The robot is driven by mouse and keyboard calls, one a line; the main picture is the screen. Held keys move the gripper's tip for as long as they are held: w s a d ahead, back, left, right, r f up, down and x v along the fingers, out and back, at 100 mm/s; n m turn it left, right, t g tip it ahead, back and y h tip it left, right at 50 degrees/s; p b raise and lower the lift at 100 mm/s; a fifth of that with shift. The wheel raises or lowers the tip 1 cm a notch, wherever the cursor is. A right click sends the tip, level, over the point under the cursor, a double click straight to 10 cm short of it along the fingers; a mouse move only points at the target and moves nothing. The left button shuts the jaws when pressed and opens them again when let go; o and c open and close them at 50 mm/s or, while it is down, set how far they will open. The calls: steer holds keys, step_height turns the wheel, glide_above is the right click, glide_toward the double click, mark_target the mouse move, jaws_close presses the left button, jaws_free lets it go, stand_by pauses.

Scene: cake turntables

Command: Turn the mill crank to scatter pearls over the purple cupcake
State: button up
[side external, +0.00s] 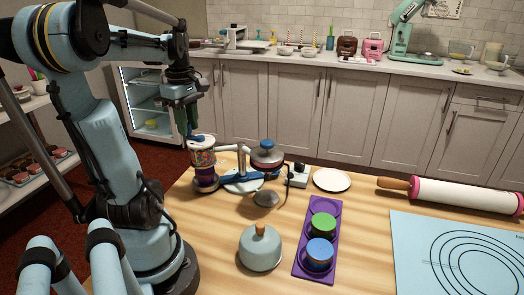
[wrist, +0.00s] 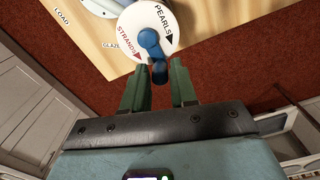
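The mill (side external: 203,160) stands at the table's back left in the side view. Its white top (wrist: 172,22) reads PEARLS and STRANDS in the wrist view. The blue crank (wrist: 150,40) crosses this top, and its knob (wrist: 160,73) points toward my gripper. My gripper (side external: 188,132) points down just above the mill. In the wrist view its green fingers (wrist: 159,82) are open, with the knob between their tips; I cannot tell whether they touch it.
A purple tray (side external: 302,262) holds a green cupcake (side external: 323,224) and a blue cupcake (side external: 319,252). A grey dome (side external: 260,250), a white plate (side external: 332,180) and a rolling pin (side external: 460,194) lie around them.

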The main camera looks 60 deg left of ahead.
jaws_close()
steer(key=shift+w+a, duration=0.35)
steer(key=shift+w, duration=0.35)
steer(key=shift+w, duration=0.2)
steer(key=shift+w+a, duration=0.1)
steer(key=shift+w, duration=0.35)
